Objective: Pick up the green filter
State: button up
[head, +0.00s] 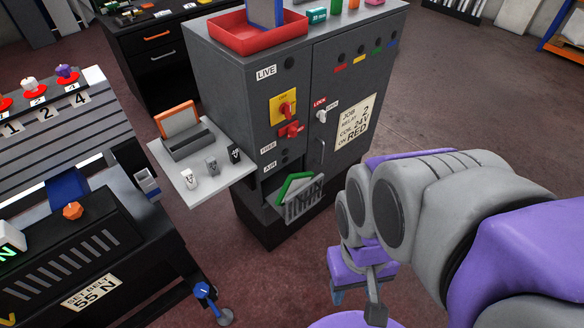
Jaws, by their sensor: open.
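The green filter (292,187) shows as a green frame in the low opening of the grey cabinet (215,125). It leans at a slant behind a grey slotted grille (304,203), which tilts outward from the opening and hides part of it. My gripper (356,297) hangs low, to the right of the opening and apart from both filter and grille. Its jaws are open, and I see nothing between them. One finger is partly hidden by the wrist.
A side shelf (228,175) on the cabinet's left carries an orange-framed panel (179,117) in a dark stand and several small blocks. A machine bench (75,275) fills the left. A red tray (228,40) sits on the cabinet top. Floor (440,110) right of the cabinet looks clear.

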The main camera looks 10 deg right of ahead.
aim_at(294, 181)
jog(key=z, duration=0.35)
jog(key=k+j+z, duration=0.1)
jog(key=j+z, duration=0.15)
jog(key=z, duration=0.25)
jog(key=k+j+z, duration=0.1)
jog(key=j+z, duration=0.15)
jog(key=z, duration=0.2)
jog(key=k+j+z, duration=0.15)
jog(key=z, duration=0.35)
jog(key=k+j, duration=0.35)
jog(key=k, duration=0.1)
